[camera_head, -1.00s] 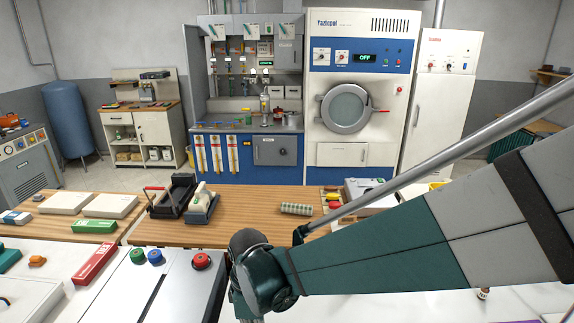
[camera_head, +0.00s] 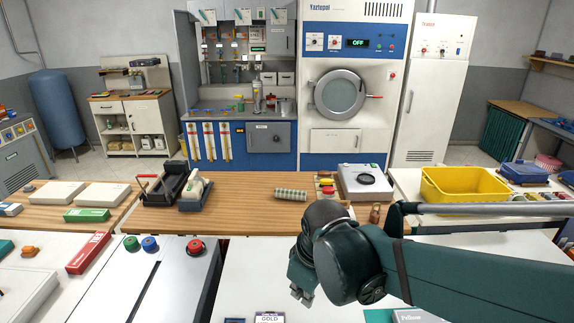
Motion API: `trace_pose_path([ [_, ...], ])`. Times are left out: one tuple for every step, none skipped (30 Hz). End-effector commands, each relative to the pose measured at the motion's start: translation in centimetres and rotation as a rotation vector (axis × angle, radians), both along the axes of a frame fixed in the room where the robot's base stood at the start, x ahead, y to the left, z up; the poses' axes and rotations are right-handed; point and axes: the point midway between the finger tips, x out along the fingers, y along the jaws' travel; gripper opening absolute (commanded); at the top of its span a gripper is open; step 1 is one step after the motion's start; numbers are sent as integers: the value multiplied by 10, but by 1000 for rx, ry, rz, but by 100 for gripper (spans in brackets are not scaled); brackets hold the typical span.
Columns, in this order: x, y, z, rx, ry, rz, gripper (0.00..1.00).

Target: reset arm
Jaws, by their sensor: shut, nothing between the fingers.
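My arm reaches in from the right edge of the head view, its teal links running low across the picture. My gripper (camera_head: 301,292) hangs below the dark round wrist joint, over the white counter. It looks small and partly hidden by the wrist, and its fingers appear shut with nothing held. It is apart from the things on the wooden table behind it.
A wooden table (camera_head: 240,216) holds a black holder (camera_head: 160,190), an iron-like tool (camera_head: 195,190) and a striped roll (camera_head: 291,195). A white control box (camera_head: 195,285) with coloured buttons stands left of my gripper. A yellow bin (camera_head: 464,187) is at right.

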Motion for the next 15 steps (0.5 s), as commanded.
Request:
trace_pose_path([
  [-2, -10, 3, 8, -11, -35, 0],
  [-3, -14, 5, 14, -19, -56, 0],
  [-4, -20, 8, 22, -29, -84, 0],
  [-5, -25, 10, 27, -35, -105, 0],
  [-6, -30, 12, 33, -43, -126, 0],
  [-7, -36, 14, 42, -54, -154, 0],
  [-8, -40, 16, 47, -61, -175, 0],
  [-9, -45, 18, 54, -68, -197, 0],
  [-10, -51, 20, 61, -79, -224, 0],
  [-12, -55, 21, 67, -86, -245, 0],
  [-13, -60, 23, 73, -93, -266, 0],
  [-14, -66, 25, 82, -104, -295, 0],
  [-16, -70, 27, 88, -111, -314, 0],
  [-17, -74, 28, 94, -118, -336, 0],
  [-19, -80, 30, 103, -129, -363, 0],
])
